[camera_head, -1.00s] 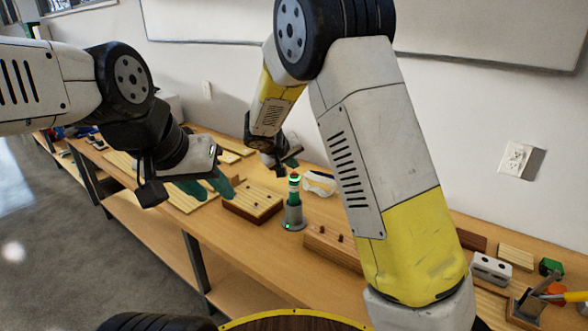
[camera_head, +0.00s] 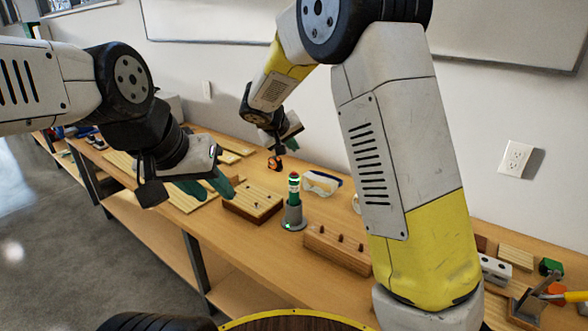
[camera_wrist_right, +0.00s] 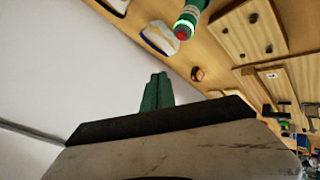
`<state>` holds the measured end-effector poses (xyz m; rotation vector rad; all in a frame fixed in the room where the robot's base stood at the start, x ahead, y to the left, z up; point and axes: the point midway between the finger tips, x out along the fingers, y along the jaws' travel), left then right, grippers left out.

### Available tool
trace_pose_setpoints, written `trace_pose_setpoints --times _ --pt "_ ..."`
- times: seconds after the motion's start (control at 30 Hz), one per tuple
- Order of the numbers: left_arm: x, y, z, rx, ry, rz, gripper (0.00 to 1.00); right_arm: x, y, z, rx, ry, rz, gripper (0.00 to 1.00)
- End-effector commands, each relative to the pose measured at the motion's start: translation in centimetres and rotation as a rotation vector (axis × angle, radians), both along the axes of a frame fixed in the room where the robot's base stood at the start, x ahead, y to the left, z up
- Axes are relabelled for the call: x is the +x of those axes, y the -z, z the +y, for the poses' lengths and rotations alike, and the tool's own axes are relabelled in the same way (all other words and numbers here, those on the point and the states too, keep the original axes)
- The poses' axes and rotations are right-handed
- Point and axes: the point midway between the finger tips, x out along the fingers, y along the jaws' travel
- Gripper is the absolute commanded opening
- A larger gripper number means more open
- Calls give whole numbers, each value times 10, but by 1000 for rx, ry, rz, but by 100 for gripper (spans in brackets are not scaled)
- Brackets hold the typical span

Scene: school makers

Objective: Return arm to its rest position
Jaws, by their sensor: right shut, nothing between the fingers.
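My right arm (camera_head: 395,140), white and yellow, rises from the lower right and bends over the bench in the head view. Its forearm (camera_head: 272,85) slopes down to the right gripper, whose fingers are mostly hidden there. In the right wrist view, the green fingers of my right gripper (camera_wrist_right: 157,84) are together with nothing between them. My left gripper (camera_head: 204,186) is over the left part of the bench, its green fingers apart and empty.
The wooden bench (camera_head: 245,243) runs along the wall. A green-lit cylinder (camera_head: 293,215), safety goggles (camera_head: 322,183), a drilled wooden block (camera_head: 252,201), a pegged wooden block (camera_head: 335,250) and a small orange-black item (camera_head: 275,163) are on it. A tool holder (camera_head: 525,308) stands at lower right.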

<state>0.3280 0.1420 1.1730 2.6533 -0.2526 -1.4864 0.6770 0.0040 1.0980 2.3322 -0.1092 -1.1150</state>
Motion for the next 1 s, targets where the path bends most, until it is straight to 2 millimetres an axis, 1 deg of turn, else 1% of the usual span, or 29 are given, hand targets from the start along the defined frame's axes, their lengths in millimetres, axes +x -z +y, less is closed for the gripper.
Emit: trace_pose_setpoints --times 0.23,0.3,0.37,0.47,0.57,0.6,0.67,0.7,0.77,0.8,0.87,0.9,0.97,1.0 --pt "0 0 0 0 0 0 36 0 -1 0 0 0 0 0" --pt "0 0 0 0 0 0 36 -1 -2 -3 5 3 2 0" --pt "0 0 0 0 0 0 36 -6 -6 -10 20 16 10 0" --pt "0 0 0 0 0 0 36 -23 -16 -36 66 50 44 0" --pt "0 0 0 0 0 0 36 -55 -31 -71 145 95 94 0" --pt "0 0 0 0 0 0 36 -71 -37 -85 180 110 115 0" --pt "0 0 0 0 0 0 36 -97 -45 -103 235 128 143 0" --pt "0 0 0 0 0 0 36 -114 -50 -114 270 138 159 0" --pt "0 0 0 0 0 0 36 -140 -57 -127 322 148 181 0" --pt "0 0 0 0 0 0 36 -158 -61 -135 356 151 191 0" --pt "0 0 0 0 0 0 36 -186 -67 -144 406 154 204 0" --pt "0 0 0 0 0 0 36 -204 -70 -149 438 153 209 0" --pt "0 0 0 0 0 0 36 -230 -74 -154 485 151 213 0" --pt "0 0 0 0 0 0 36 -248 -76 -156 515 146 213 0"
